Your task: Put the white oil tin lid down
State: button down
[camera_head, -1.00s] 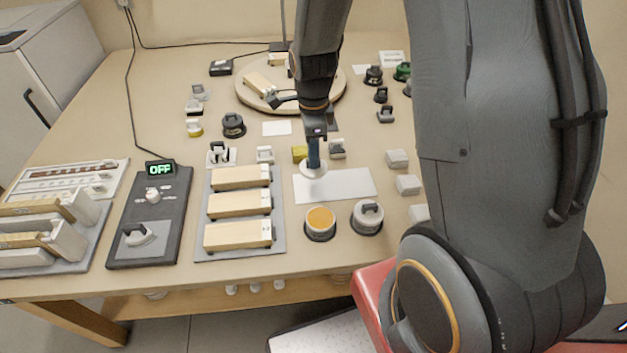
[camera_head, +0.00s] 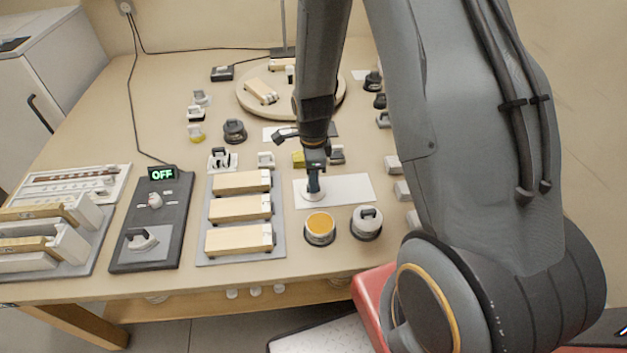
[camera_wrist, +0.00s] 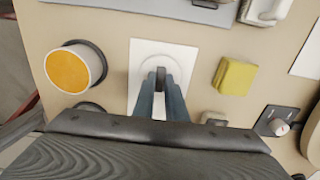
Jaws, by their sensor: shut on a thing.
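The white oil tin lid (camera_head: 306,196) is at the left part of a white rectangular mat (camera_head: 350,190) in the head view. In the wrist view the round white lid (camera_wrist: 145,72) shows over the mat (camera_wrist: 185,52), with a dark upright handle between my fingertips. My gripper (camera_head: 314,188) is shut on this handle; it also shows in the wrist view (camera_wrist: 160,82). The lid looks at or very near the mat surface; I cannot tell whether it touches. An open tin with orange contents (camera_head: 320,226) stands just in front of the mat, also seen in the wrist view (camera_wrist: 70,70).
A lidded tin (camera_head: 366,221) stands right of the open tin. A yellow block (camera_head: 298,159) is behind the mat. A grey tray with wooden blocks (camera_head: 205,250) lies to the left. Pale blocks (camera_head: 394,165) stand to the right. The mat's right part is bare.

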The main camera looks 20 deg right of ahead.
jog(key=shift+f, duration=0.1)
jog(key=c, duration=1.8)
grip_release()
notch_tip(320, 180, up, 11)
jog(key=b, duration=0.2)
jog(key=s+r+n, duration=0.3)
jog(key=s+n, duration=0.3)
jog(key=n, duration=0.4)
jog(key=s+r+n, duration=0.3)
jog(key=s+n, duration=0.4)
jog(key=n, duration=0.3)
jog(key=shift+t, duration=0.4)
